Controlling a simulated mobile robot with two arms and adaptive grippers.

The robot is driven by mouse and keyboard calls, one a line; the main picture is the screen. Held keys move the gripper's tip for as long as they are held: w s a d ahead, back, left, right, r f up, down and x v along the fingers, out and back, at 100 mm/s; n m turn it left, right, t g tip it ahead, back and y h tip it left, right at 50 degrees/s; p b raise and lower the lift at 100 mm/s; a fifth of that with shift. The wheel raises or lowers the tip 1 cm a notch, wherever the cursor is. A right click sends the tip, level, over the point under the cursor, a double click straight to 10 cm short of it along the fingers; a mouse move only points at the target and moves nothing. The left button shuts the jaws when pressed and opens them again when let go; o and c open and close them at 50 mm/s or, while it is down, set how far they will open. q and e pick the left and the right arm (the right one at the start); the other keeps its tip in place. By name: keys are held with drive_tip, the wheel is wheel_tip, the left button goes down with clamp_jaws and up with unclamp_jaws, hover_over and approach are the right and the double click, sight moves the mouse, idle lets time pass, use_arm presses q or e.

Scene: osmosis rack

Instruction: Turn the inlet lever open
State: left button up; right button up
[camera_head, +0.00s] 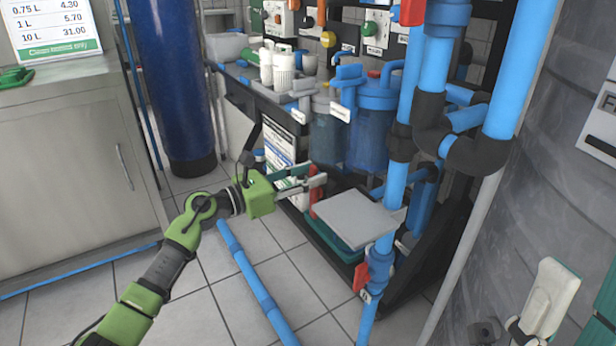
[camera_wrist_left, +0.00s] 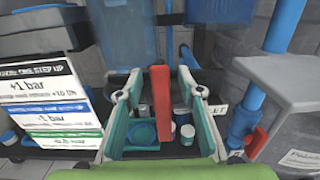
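My left gripper (camera_head: 308,184) reaches in from the left at the front of the rack, low beside a grey board. In the left wrist view its two fingers (camera_wrist_left: 160,85) are apart, with an upright red lever-like bar (camera_wrist_left: 161,100) between them and a gap visible on each side. The same red bar (camera_head: 313,206) shows below the fingertips in the head view. Another red lever (camera_head: 360,277) is on a blue valve lower right; it also shows in the wrist view (camera_wrist_left: 257,143). Which lever is the inlet one cannot be read. A pale finger of my right gripper (camera_head: 548,295) appears at bottom right.
A grey board (camera_head: 358,217) lies over a teal tray (camera_head: 335,243) close right of the left gripper. Vertical blue pipes (camera_head: 397,180) stand further right. A blue pipe (camera_head: 255,282) crosses the tiled floor. Blue filter housings (camera_head: 372,125) stand behind.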

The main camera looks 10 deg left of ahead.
use_arm(q)
clamp_jaws()
